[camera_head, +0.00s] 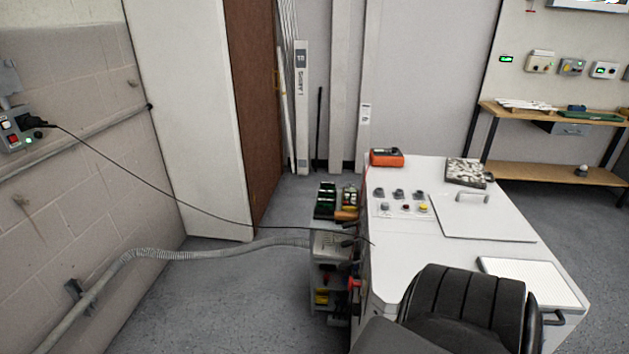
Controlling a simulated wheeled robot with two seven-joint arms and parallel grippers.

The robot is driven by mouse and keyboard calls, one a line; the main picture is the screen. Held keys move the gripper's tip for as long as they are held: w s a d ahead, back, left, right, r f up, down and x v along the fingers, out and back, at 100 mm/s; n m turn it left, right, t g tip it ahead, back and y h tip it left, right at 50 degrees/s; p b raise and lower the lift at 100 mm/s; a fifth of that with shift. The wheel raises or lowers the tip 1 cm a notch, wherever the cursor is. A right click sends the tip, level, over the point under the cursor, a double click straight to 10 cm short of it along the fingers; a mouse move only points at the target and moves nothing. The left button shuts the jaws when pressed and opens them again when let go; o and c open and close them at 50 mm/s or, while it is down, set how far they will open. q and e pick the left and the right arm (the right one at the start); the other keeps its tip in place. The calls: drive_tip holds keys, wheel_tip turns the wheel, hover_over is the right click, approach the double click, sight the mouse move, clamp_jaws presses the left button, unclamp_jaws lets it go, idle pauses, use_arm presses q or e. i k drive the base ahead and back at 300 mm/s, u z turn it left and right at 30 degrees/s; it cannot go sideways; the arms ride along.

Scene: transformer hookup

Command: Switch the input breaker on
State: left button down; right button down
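A small grey supply box (14,128) is on the left wall. It has a red switch and a lit green lamp, and a black plug (37,121) sits at its right side. A black cable (165,193) runs from the plug to the white bench (405,258). The bench top carries several small controls (405,207), some dark, one red and one yellow. No label marks the input breaker, and I cannot tell which part it is or its lever position.
A narrow tool cart (331,241) stands against the bench's left side. An orange meter (386,157) and a tray of pale pieces (466,172) are on the bench's far end. A grey corrugated hose (200,254) runs to the cart. Floor (215,305) is clear at left.

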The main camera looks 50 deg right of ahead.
sight(348, 265)
drive_tip(key=z, duration=0.55)
drive_tip(key=i, duration=1)
drive_tip(key=z, duration=0.85)
